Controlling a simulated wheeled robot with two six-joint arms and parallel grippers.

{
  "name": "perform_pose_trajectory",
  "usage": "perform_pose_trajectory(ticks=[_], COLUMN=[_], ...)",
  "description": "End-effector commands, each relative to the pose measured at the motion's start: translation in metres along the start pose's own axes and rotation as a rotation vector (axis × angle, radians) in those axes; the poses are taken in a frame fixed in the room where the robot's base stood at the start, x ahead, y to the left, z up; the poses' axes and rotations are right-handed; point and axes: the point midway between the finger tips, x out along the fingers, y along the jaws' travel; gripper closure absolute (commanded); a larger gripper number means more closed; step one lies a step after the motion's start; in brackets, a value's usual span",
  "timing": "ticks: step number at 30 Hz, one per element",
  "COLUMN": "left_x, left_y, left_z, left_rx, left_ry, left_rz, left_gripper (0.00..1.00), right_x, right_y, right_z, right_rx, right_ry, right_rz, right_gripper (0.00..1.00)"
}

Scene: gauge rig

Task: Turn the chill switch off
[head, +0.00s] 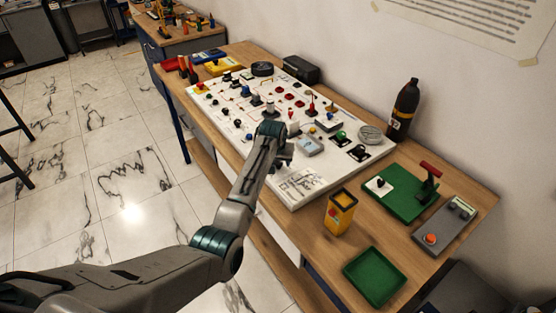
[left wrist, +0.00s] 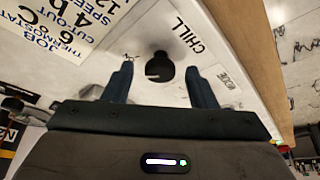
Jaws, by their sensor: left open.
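The chill switch (left wrist: 160,66) shows in the left wrist view as a black, round-headed knob on the white panel, beside the printed word CHILL (left wrist: 189,36). My left gripper (left wrist: 160,75) is open, with one dark finger on each side of the knob in that view. I cannot tell whether the fingers touch it, and no grip on it shows. In the head view my left gripper (head: 283,163) points down over the near part of the white panel (head: 277,195). I cannot make out the chill switch there; the gripper and wrist cover that area. My right gripper is not in view.
Other knobs and switches crowd the panel beyond my left wrist, including a grey box (head: 309,147). A printed card (left wrist: 68,25) lies beside the switch.

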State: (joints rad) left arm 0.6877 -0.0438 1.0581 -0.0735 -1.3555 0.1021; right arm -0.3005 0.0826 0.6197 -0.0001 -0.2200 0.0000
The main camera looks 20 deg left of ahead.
Motion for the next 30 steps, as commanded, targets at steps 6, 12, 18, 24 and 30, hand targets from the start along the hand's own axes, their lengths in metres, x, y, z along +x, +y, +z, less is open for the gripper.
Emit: perform_pose_trajectory(ticks=[6, 12, 18, 24, 30], left_x=[-0.0002, -0.0004, -0.0008, -0.0015, -0.0012], left_y=[-0.0002, -0.0001, 0.0004, 0.0015, 0.0035], left_z=[-0.0001, -0.0001, -0.0003, -0.0012, -0.0017], left_rx=[0.000, -0.001, -0.032, -0.127, -0.283], left_ry=[0.000, 0.000, 0.000, 0.000, 0.001], left_rz=[0.000, -0.001, -0.015, -0.054, -0.118], left_gripper=[0.77, 0.92, 0.92, 0.92, 0.92], right_x=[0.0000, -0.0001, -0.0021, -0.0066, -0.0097], right_y=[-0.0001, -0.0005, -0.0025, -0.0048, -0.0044], right_z=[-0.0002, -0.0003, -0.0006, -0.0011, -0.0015], right_rx=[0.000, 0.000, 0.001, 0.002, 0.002], right_ry=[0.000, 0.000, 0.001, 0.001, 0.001], right_rz=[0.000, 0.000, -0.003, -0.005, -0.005], right_gripper=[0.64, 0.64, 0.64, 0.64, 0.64])
